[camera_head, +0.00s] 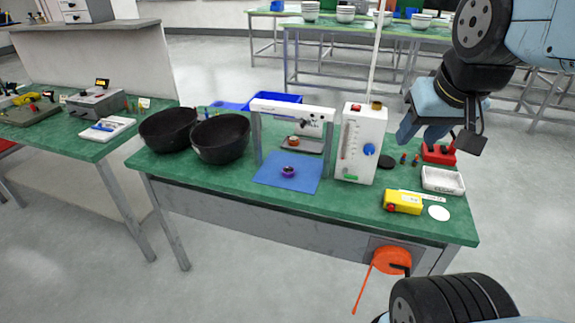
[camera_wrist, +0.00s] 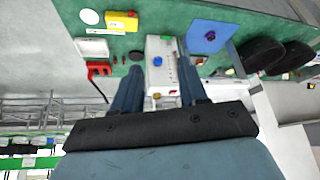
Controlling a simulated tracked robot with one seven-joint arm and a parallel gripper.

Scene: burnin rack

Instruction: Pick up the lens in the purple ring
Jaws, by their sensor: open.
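The lens in the purple ring (camera_head: 289,172) lies on a blue mat (camera_head: 272,177) at the front of the green bench, before a white frame-like stand (camera_head: 292,108). In the wrist view the purple ring (camera_wrist: 210,35) is a small dark spot on the blue mat (camera_wrist: 200,46). My gripper (camera_head: 405,138) is raised over the right part of the bench, well to the right of the lens. In the wrist view its two blue fingers (camera_wrist: 160,68) are spread apart with nothing between them.
A white instrument box (camera_head: 361,150) stands right of the mat. An orange-ringed piece (camera_head: 293,142) sits in the stand. Two black bowls (camera_head: 220,138) are at left. A yellow device (camera_head: 403,202), white tray (camera_head: 443,180) and red block (camera_head: 438,153) are at right. The bench front before the mat is clear.

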